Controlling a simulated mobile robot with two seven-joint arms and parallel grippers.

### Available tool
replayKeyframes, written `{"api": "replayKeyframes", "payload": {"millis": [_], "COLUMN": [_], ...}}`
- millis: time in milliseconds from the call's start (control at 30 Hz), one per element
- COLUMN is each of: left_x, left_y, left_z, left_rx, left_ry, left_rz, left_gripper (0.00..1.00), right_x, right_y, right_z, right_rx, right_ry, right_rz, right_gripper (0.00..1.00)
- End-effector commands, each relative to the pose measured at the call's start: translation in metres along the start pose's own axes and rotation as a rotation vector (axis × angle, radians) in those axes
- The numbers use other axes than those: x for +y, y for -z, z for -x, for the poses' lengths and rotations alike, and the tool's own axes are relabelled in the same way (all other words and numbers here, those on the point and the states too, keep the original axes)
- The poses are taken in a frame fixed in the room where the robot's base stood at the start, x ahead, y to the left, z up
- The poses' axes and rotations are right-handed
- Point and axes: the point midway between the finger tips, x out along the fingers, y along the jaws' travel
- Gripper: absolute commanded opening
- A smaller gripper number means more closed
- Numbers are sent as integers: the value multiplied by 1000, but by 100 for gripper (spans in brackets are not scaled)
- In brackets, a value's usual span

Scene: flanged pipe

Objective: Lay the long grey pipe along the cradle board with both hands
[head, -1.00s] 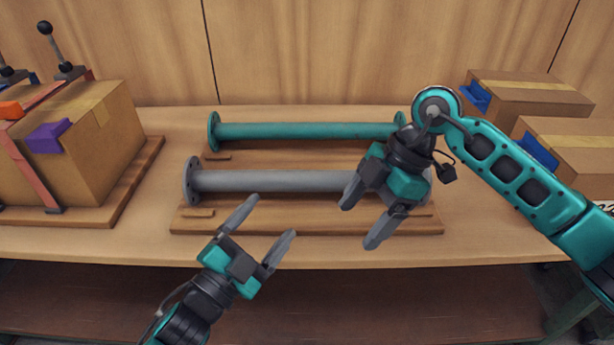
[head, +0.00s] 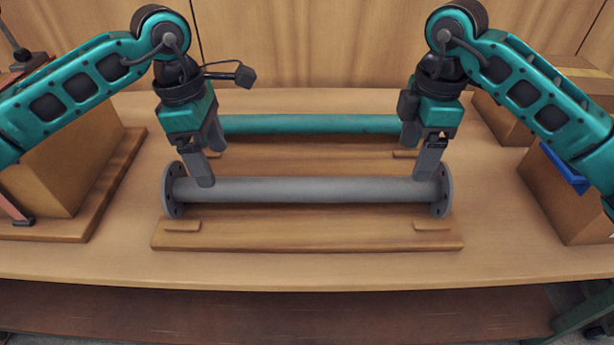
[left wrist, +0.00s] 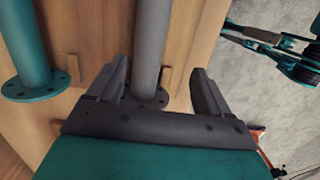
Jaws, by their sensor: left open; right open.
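The long grey pipe (head: 305,190) lies level, left to right, with a round flange at each end. It is over the wooden cradle board (head: 310,239), between its front and rear wooden cleats; the contact beneath is hidden. My left gripper (head: 209,164) is open, pointing down at the pipe's left end just inside the flange. In the left wrist view the grey pipe (left wrist: 152,45) shows between the two open fingers (left wrist: 158,84), with its flange partly hidden. My right gripper (head: 427,165) is open, pointing down at the right end beside that flange; its rear finger is mostly hidden.
A teal flanged pipe (head: 310,125) lies parallel behind the grey one, close to both grippers. Cardboard boxes stand at left (head: 75,165) and right (head: 570,195). The table front (head: 310,266) is clear.

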Motion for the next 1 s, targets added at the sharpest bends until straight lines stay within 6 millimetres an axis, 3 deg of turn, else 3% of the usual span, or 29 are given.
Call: {"api": "replayKeyframes", "payload": {"millis": [167,567,767,1000], "left_x": [9,9,10,11], "left_y": [24,25,28,33], "left_z": [16,11,-17,-64], "left_rx": [112,113,112,111], "left_ry": [-38,-37,-35,-35], "left_rz": [3,5,5,4], "left_gripper": [80,80,80,80], "right_x": [1,1,1,0], "right_y": [-3,-4,-4,-4], "right_z": [2,-4,-32,-79], "right_rx": [-15,-16,-15,-15], "right_ry": [-5,-3,-1,-1], "right_rz": [-15,-15,-14,-14], "right_gripper": [80,80,80,80]}}
